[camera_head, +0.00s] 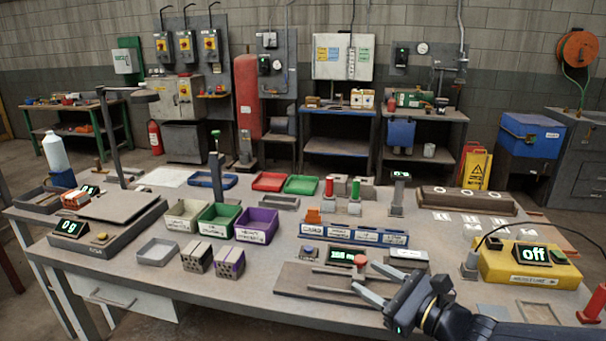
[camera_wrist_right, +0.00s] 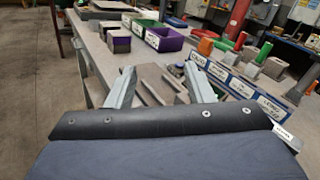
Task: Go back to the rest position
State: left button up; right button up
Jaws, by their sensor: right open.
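My right gripper (camera_head: 366,279) reaches in from the lower right, above the front of the workbench. Its two fingers are apart with nothing between them; they also show in the right wrist view (camera_wrist_right: 163,84). Below and beside it is a dark plate with rods (camera_head: 315,282), with a display and a red button at its back. Two hollow bricks (camera_head: 196,257) with holes in their front faces stand side by side at the front of the bench, well left of the gripper. My left gripper is not in view.
Cream, green and purple bins (camera_head: 257,226) stand behind the bricks. A scale (camera_head: 105,222) reads 0 g at left. A blue labelled rack (camera_head: 353,235) stands behind the rod plate. A yellow box (camera_head: 527,265) reading "off" is at right, with a cable arching above it.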

jog(key=s+a+r+n+g+y+p, duration=0.15)
jog(key=s+a+r+n+g, duration=0.3)
jog(key=s+n, duration=0.45)
jog(key=s+f+n+g+h+p, duration=0.2)
jog(key=s+n+g+h+p, duration=0.2)
jog(key=s+n, duration=0.6)
jog(key=s+d+f+n+h+p, duration=0.1)
jog(key=s+d+n+h, duration=0.3)
jog(key=d, duration=0.4)
jog(key=shift+s+f+t+h, duration=0.3)
jog(key=shift+s+t+h, duration=0.2)
jog(key=shift+s, duration=0.55)
